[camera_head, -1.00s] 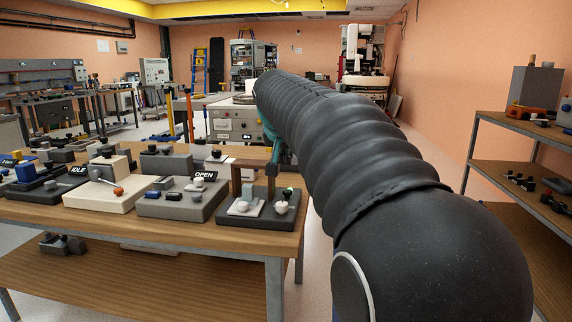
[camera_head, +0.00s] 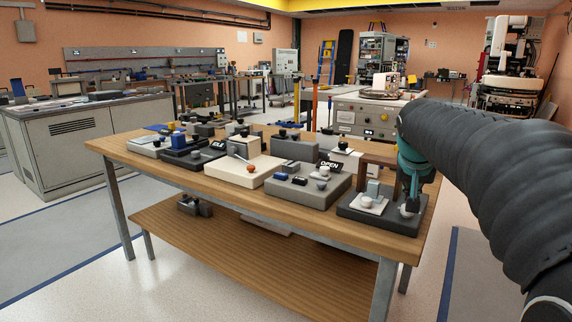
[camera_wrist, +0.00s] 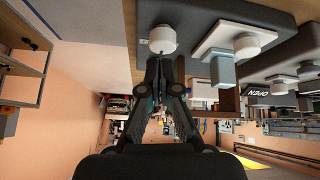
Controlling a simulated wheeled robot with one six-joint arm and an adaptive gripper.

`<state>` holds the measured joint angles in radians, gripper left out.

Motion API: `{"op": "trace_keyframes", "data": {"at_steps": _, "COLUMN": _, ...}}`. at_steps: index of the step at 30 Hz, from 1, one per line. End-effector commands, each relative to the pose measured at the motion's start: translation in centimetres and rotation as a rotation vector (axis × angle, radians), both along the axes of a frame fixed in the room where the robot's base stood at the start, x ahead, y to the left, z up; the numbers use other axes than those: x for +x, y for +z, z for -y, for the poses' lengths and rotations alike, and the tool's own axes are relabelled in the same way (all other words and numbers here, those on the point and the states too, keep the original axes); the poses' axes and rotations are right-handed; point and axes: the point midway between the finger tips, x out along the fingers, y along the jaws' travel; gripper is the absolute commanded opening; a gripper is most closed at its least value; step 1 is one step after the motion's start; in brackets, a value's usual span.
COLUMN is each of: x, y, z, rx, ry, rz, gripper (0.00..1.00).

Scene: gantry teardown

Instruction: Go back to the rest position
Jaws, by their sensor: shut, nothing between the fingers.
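My gripper (camera_head: 411,196) is dark with a teal wrist part and hangs at the right end of the wooden workbench (camera_head: 232,190). It is shut and empty. In the wrist view my gripper (camera_wrist: 163,60) has its fingertips together close to a round white knob (camera_wrist: 162,39); whether they touch it I cannot tell. This knob sits on a dark block (camera_head: 352,211) at the bench's right end. A second white knob (camera_wrist: 246,46) stands on a pale plate beside it. My black sleeved arm fills the right of the head view.
Several fixtures crowd the bench, including a cream block with an orange-tipped lever (camera_head: 246,170) and a grey block by an OPEN sign (camera_head: 330,165). A brown upright piece (camera_head: 376,159) stands close to my gripper. A grey cabinet (camera_head: 85,145) is at left. Floor in front is clear.

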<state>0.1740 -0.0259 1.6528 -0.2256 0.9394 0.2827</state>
Motion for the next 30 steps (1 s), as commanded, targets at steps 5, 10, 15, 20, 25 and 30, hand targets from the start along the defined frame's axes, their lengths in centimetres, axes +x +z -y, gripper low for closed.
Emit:
{"op": "trace_keyframes", "data": {"at_steps": 5, "x": -5.8, "y": -4.5, "z": -3.1, "rx": 0.023, "ry": 0.108, "rz": -0.092, "gripper": 0.00}}
{"op": "trace_keyframes", "data": {"at_steps": 10, "x": -13.2, "y": -8.8, "z": -6.7, "rx": 0.051, "ry": 0.220, "rz": -0.157, "gripper": 0.00}}
{"op": "trace_keyframes", "data": {"at_steps": 15, "x": -20.1, "y": -12.6, "z": -9.7, "rx": 0.080, "ry": 0.302, "rz": -0.186, "gripper": 0.00}}
{"op": "trace_keyframes", "data": {"at_steps": 20, "x": -25.5, "y": -15.3, "z": -11.7, "rx": 0.102, "ry": 0.345, "rz": -0.183, "gripper": 0.00}}
{"op": "trace_keyframes", "data": {"at_steps": 25, "x": -28.2, "y": -15.8, "z": -12.6, "rx": 0.100, "ry": 0.374, "rz": -0.146, "gripper": 0.00}}
{"op": "trace_keyframes", "data": {"at_steps": 30, "x": -28.6, "y": -14.7, "z": -13.1, "rx": 0.090, "ry": 0.390, "rz": -0.104, "gripper": 0.00}}
